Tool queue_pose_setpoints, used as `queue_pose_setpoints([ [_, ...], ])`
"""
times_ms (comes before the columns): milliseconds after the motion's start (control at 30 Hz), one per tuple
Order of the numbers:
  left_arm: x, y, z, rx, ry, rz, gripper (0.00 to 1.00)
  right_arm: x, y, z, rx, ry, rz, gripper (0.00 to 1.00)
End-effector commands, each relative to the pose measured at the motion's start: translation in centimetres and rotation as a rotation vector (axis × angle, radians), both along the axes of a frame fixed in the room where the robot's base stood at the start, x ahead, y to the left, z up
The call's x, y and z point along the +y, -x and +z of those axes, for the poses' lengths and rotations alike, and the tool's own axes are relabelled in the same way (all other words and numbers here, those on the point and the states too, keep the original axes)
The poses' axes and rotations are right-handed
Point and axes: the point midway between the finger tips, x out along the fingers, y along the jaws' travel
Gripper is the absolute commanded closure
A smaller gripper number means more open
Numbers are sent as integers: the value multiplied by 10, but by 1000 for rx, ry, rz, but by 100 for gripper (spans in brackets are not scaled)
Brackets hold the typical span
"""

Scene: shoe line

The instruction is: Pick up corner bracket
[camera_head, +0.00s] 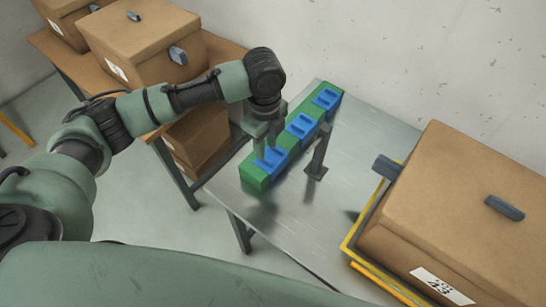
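A long green block (254,177) lies on the grey metal table and bears a row of blue pieces: a near one (270,160), a middle one (301,126) and a far one (327,97). The frame does not make clear which part is the corner bracket; the blue pieces are the likeliest match. My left gripper (267,146) points down over the near blue piece and partly hides it. Its fingers look apart, with nothing clearly between them. I cannot tell whether they touch the piece. My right gripper is out of view.
A dark upright post (319,150) on a small foot stands just right of the block. A large brown box (470,200) in a yellow frame (350,250) is at right. Brown boxes (140,45) stand on a wooden table behind. The metal table (290,215) is clear in front.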

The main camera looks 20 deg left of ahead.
Motion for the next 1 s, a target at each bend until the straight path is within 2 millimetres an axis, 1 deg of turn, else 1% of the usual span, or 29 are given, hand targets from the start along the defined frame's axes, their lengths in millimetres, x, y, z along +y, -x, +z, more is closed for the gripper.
queue_pose_setpoints([
  [167, -4, 3, -25, 3, 0, -1, 67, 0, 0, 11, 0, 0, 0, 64],
  [200, -4, 2, -32, 2, 2, 0, 67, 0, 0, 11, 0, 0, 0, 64],
  [300, -4, 2, -43, 0, 0, -1, 67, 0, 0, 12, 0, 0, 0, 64],
  [400, -3, 2, -47, -1, 0, -1, 67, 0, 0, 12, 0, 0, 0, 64],
  [567, -3, 2, -47, -2, 1, -1, 67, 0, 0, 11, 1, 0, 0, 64],
  [600, -3, 2, -47, -2, 1, -1, 70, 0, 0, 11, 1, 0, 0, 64],
  [667, -3, 2, -47, -2, 1, -1, 87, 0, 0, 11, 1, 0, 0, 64],
  [700, -3, 2, -47, -2, 1, -1, 98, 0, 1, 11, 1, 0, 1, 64],
  [733, -3, 2, -47, -2, 1, -1, 100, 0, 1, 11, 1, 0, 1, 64],
  [1000, -4, 2, -47, -3, 1, -1, 100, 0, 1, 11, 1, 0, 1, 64],
])
